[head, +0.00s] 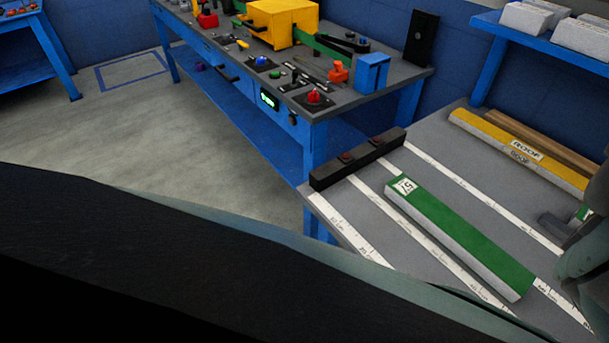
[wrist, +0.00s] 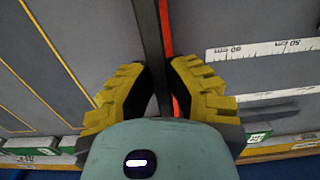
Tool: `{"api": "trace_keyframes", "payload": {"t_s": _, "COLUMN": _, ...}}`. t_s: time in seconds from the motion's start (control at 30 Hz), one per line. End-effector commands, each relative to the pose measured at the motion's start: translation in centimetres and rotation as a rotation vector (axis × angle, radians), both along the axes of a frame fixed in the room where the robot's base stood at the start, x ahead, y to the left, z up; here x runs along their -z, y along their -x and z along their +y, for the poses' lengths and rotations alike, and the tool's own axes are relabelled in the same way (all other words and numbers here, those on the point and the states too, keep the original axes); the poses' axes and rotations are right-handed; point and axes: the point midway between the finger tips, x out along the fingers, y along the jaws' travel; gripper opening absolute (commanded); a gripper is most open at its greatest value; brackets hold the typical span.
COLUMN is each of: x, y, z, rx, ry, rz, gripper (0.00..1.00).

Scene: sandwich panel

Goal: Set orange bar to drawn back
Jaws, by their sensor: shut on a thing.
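In the wrist view my gripper (wrist: 158,82) has its two yellow ridged fingers closed in on a long narrow bar that runs up out of the top of the picture. The bar's near face is dark, and a thin bright orange-red strip (wrist: 165,25), which I take to be the orange bar, shows along its right side. The strip shows again low between the fingers. The bar's far end is out of view, and the gripper body hides its lower part. The orange bar cannot be made out in the head view.
In the head view a grey table holds a green panel (head: 460,237), a yellow panel (head: 520,150) and a black stop bar (head: 357,159). White measuring strips cross it. A blue bench (head: 318,135) with controls stands behind. My arm hides the foreground.

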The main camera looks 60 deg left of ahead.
Motion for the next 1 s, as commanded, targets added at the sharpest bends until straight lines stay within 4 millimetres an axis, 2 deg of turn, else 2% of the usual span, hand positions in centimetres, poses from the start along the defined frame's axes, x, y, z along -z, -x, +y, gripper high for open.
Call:
{"api": "trace_keyframes", "payload": {"t_s": 0.43, "x": 0.05, "y": 0.0, "z": -0.5, "rx": 0.002, "ry": 0.007, "rz": -0.003, "gripper": 0.0}}
{"api": "trace_keyframes", "payload": {"t_s": 0.47, "x": 0.04, "y": 0.0, "z": -0.51, "rx": 0.002, "ry": 0.007, "rz": -0.003, "gripper": 0.2}}
{"api": "trace_keyframes", "payload": {"t_s": 0.7, "x": 0.0, "y": 0.0, "z": -0.44, "rx": 0.002, "ry": 0.005, "rz": -0.002, "gripper": 0.45}}
{"api": "trace_keyframes", "payload": {"t_s": 1.0, "x": -0.12, "y": -0.03, "z": -0.39, "rx": 0.001, "ry": 0.004, "rz": -0.002, "gripper": 0.46}}
